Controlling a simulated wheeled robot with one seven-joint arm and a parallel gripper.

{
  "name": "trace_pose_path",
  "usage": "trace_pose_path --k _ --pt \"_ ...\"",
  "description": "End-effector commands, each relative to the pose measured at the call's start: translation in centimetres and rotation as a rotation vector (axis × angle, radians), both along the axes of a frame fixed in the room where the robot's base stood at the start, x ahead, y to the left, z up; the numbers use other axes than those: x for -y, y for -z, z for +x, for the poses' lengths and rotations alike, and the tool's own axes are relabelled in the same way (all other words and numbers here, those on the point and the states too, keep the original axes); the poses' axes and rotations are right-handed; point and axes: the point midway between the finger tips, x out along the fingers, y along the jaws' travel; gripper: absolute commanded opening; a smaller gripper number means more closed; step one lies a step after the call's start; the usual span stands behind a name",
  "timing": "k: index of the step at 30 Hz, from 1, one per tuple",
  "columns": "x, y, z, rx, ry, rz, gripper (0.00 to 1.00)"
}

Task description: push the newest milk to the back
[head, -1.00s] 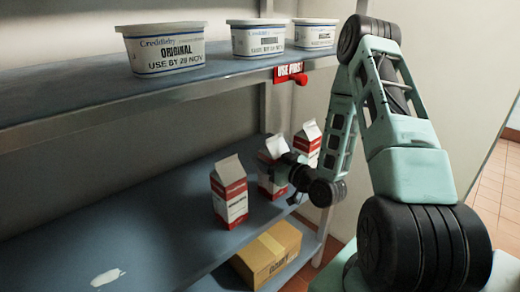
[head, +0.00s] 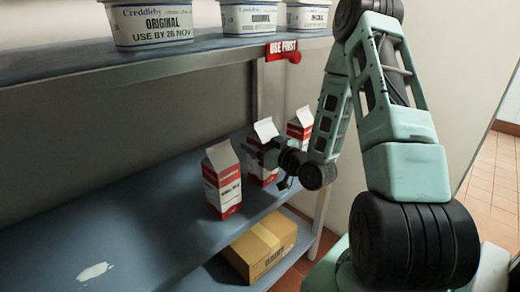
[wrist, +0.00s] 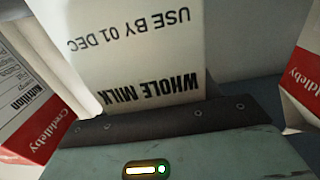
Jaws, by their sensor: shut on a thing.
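Three red-and-white milk cartons stand upright in a row on the middle shelf in the head view: a near one (head: 222,183), a middle one (head: 265,131) and a far one (head: 301,120). My gripper (head: 258,153) is shut on the middle carton, whose lower part is partly hidden by it. In the wrist view the held carton (wrist: 130,50) reads "WHOLE MILK" and "USE BY 01 DEC", upside down. Parts of neighbouring cartons show on its left (wrist: 35,100) and right (wrist: 305,75). The dates on the other cartons are unreadable.
A cardboard box (head: 262,247) sits on the lower shelf. The middle shelf is clear at left, apart from a white patch (head: 93,271).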

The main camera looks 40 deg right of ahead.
Motion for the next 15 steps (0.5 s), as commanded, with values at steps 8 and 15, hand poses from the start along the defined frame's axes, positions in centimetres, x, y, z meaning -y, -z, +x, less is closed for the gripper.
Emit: trace_pose_path --k 8,15 --pt "-0.07 0.07 0.58 0.006 0.0 -0.002 0.04" --pt "-0.15 0.04 0.98 0.005 0.001 -0.002 0.04"
